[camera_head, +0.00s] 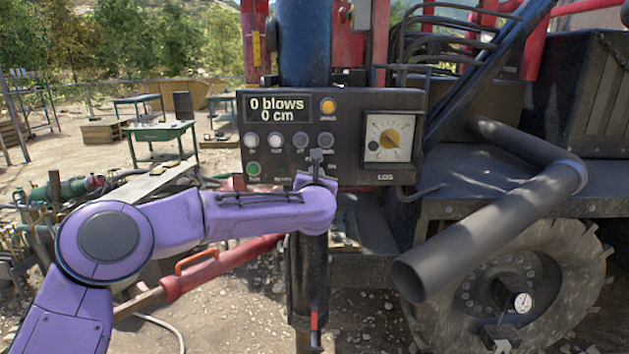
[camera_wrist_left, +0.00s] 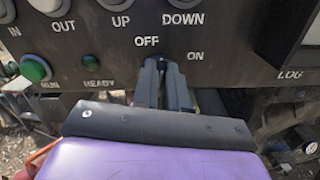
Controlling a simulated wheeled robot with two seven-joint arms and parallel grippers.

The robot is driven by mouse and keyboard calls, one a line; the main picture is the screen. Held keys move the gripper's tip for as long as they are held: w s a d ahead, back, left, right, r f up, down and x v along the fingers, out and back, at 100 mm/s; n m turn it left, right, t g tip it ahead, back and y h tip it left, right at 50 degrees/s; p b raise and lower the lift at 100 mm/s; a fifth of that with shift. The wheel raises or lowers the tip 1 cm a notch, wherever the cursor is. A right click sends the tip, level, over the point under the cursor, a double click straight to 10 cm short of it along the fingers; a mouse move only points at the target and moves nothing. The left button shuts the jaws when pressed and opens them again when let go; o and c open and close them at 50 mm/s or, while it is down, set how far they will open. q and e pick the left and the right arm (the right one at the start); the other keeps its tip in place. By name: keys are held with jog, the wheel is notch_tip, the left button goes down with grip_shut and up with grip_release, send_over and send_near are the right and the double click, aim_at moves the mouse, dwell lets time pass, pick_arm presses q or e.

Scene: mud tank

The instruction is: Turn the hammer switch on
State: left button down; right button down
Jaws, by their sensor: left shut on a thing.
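The control panel (camera_head: 345,165) is a dark box on the red and blue rig. The hammer switch sits at its lower middle, by the OFF and ON labels in the left wrist view. My left gripper (camera_head: 317,155) reaches up to that spot from below. In the left wrist view its two dark fingertips (camera_wrist_left: 160,64) are close together just under OFF and left of ON. They are shut on the switch, whose lever is mostly hidden between them, so I cannot tell its position.
The green RUN button (camera_wrist_left: 36,68) and the UP button (camera_wrist_left: 123,4) are close by. The display (camera_head: 278,108) reads 0 blows, 0 cm. A grey pipe (camera_head: 490,220) juts out at lower right.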

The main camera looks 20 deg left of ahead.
pick_arm(q)
jog(key=shift+w+d+f+m+p, duration=0.1)
jog(key=shift+d+m+p, duration=0.1)
jog(key=shift+m, duration=1.7)
jog(key=shift+s+d+f+m+p, duration=0.1)
jog(key=shift+m+p, duration=0.05)
jog(key=shift+m, duration=1.75)
jog(key=shift+w+d+f+m+p, duration=0.1)
jog(key=shift+m+p, duration=0.1)
jog(key=shift+m, duration=1.7)
jog(key=c, duration=1.2)
grip_release()
jog(key=shift+o, duration=0.2)
jog(key=shift+d, duration=0.1)
